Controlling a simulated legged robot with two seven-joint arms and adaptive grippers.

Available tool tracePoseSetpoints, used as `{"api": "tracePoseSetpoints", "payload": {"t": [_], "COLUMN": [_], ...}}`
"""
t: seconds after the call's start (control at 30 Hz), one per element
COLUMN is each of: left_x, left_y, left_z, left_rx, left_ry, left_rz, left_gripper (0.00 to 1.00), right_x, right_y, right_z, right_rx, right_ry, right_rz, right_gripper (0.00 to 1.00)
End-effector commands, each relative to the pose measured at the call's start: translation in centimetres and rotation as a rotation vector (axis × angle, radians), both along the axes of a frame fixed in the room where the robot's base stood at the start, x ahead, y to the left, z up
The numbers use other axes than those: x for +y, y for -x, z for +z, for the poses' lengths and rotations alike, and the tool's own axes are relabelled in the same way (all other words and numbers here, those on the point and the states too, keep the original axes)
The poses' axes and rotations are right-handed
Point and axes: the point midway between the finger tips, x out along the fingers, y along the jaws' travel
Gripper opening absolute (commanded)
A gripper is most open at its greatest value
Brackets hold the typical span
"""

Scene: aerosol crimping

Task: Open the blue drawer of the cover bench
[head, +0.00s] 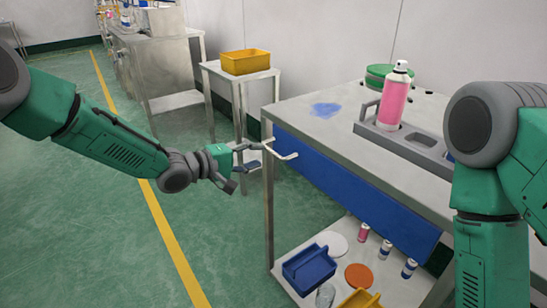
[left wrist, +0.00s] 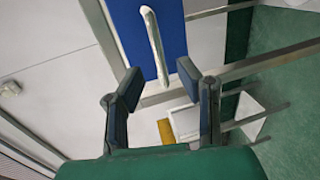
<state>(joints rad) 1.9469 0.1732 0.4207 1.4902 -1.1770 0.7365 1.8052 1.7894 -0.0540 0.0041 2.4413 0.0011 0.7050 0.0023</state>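The blue drawer (head: 350,195) is a long blue front under the top of the metal bench, and it looks closed. Its pale bar handle (head: 284,156) sticks out near the drawer's left end. In the left wrist view the blue front (left wrist: 122,22) and the handle (left wrist: 153,42) show at the top. My left gripper (head: 255,158) is open and empty, close to the handle. In the left wrist view its two fingers (left wrist: 157,88) are spread wide, with the handle ahead between their lines. Contact cannot be seen. My right gripper is out of view.
The bench top (head: 300,105) carries a pink spray can (head: 394,98) in a grey holder (head: 410,150). Its lower shelf (head: 335,228) holds a blue tray (head: 309,268), discs and small cans. A yellow bin (head: 245,62) stands on a side table behind. The floor at left is clear.

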Motion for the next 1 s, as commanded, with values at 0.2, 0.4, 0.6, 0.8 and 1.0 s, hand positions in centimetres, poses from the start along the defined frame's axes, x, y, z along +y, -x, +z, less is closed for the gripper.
{"api": "tracePoseSetpoints", "payload": {"t": [0.2, 0.4, 0.6, 0.8, 1.0], "left_x": [-3.4, -4.8, -5.0, -4.8, -4.9], "left_y": [-2.2, -3.3, -3.5, -3.5, -3.5], "left_z": [-1.1, -1.3, -1.3, -1.3, -1.3], "left_rx": [-0.001, -0.001, 0.0, 0.0, 0.001], "left_ry": [-0.003, -0.005, -0.002, 0.0, -0.003], "left_rz": [-0.001, -0.001, 0.001, 0.001, 0.001], "left_gripper": [0.31, 0.31, 0.31, 0.06, 0.0], "right_x": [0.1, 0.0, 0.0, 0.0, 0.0], "right_y": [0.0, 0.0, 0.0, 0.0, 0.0], "right_z": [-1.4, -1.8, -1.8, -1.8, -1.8], "right_rx": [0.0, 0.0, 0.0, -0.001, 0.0], "right_ry": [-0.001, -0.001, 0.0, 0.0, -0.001], "right_rz": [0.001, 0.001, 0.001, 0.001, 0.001], "right_gripper": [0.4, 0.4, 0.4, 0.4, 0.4]}}
